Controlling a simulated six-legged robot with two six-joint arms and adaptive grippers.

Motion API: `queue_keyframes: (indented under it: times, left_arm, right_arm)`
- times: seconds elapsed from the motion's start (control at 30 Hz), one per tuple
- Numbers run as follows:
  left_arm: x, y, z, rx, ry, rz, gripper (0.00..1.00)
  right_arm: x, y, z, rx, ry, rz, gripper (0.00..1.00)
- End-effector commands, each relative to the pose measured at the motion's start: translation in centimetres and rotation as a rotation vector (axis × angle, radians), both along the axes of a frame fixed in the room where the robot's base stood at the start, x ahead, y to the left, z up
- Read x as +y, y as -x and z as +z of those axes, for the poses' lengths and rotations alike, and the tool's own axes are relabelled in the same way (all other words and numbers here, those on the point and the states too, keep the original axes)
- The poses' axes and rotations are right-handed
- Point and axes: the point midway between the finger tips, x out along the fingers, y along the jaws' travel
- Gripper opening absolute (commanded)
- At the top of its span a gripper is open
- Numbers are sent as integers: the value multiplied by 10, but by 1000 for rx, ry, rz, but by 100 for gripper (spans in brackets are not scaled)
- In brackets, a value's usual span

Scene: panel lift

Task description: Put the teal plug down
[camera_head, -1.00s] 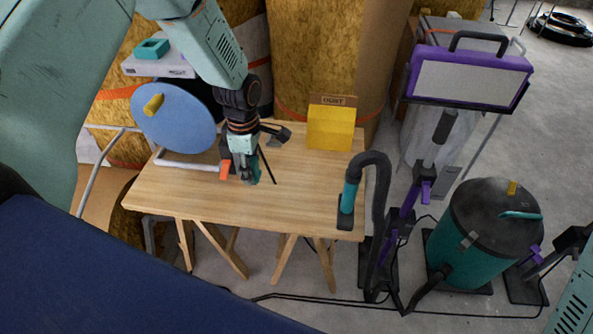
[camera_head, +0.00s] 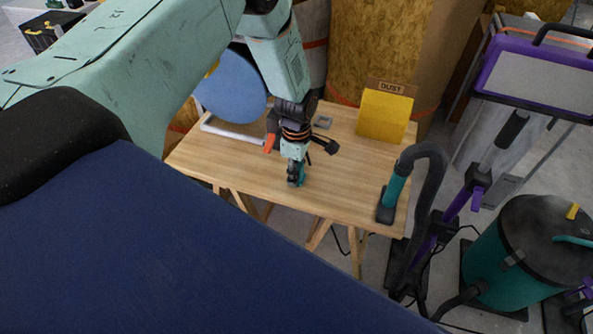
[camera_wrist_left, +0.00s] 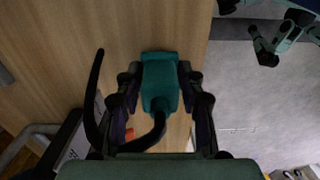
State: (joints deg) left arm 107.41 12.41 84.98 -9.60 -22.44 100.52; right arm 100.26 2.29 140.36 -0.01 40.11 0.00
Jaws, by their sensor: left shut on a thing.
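The teal plug (camera_wrist_left: 160,82) is between the two fingers of my left gripper (camera_wrist_left: 160,95) in the left wrist view, with a black cord curving away from it. In the head view my left gripper (camera_head: 297,176) points down at the wooden table (camera_head: 235,165), close to its front edge. The plug (camera_head: 302,175) shows there as a small teal patch, mostly hidden by the fingers. I cannot tell whether it touches the tabletop. My right gripper does not show clearly in either view.
A yellow dust box (camera_head: 384,115) stands at the table's back right. A teal and black vacuum nozzle (camera_head: 394,190) stands at the right edge, its hose hanging down. A blue disc (camera_head: 232,88) stands at the back left. The tabletop between gripper and nozzle is clear.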

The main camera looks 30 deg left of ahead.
Motion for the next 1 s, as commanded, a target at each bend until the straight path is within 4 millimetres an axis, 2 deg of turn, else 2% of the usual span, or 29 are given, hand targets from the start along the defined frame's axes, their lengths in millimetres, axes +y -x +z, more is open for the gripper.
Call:
queue_keyframes:
  times: [0.2,0.23,0.47,0.8,0.87,1.0]
  left_arm:
    - [0,0,-5,1,0,-1,0]
    - [0,0,-4,0,0,0,41]
    - [0,0,-4,1,0,0,61]
    - [0,0,-2,0,0,0,61]
    - [0,0,3,0,0,0,61]
    - [0,0,26,-1,1,1,61]
  right_arm:
    - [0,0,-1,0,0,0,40]
    - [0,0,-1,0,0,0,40]
    - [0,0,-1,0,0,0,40]
    - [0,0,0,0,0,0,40]
    - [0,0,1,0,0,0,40]
    - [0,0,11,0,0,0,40]
